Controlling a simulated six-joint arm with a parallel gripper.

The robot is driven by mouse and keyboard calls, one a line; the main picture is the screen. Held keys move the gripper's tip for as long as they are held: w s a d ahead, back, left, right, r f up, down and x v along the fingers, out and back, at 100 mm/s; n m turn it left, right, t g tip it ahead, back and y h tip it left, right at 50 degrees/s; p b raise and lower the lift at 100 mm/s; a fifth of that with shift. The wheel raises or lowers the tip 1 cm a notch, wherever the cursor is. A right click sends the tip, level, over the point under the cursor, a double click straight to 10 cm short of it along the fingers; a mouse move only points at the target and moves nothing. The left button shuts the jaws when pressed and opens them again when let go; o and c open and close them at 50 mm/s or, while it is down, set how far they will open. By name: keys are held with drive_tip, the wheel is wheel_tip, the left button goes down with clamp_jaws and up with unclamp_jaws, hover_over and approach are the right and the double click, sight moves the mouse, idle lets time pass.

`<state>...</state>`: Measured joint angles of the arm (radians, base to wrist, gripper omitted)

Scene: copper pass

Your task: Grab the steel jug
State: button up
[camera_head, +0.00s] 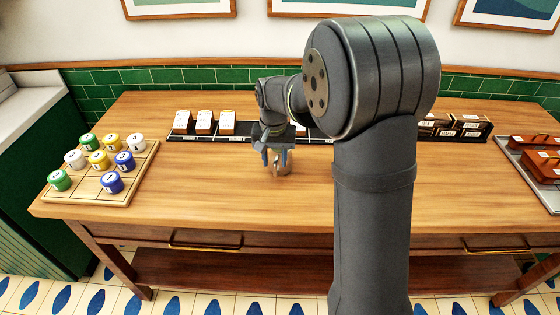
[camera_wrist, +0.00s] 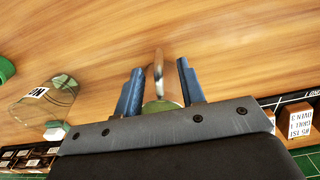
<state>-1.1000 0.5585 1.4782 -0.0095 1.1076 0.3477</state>
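The steel jug (camera_head: 283,168) stands on the wooden table, right below my gripper (camera_head: 275,156), which hides its upper part. In the wrist view the jug (camera_wrist: 162,104) lies between my two blue fingers (camera_wrist: 160,66), with a narrow curved metal part of it sticking out past them. The fingers are spread, one on each side of the jug, and I see no clear contact. The rest of the jug is hidden behind the gripper's grey front plate.
A glass jar (camera_wrist: 50,98) with a label stands nearby. A wooden board (camera_head: 98,190) with several coloured jars is at the left. Labelled blocks (camera_head: 205,122) line a rack at the back. A tray (camera_head: 550,190) with brown items is at the right. The front table middle is clear.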

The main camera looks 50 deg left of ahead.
drive_tip(key=f, duration=0.5)
drive_tip(key=shift+s+d+f, duration=0.1)
drive_tip(key=shift+d, duration=0.1)
drive_tip(key=shift+c, duration=0.5)
clamp_jaws()
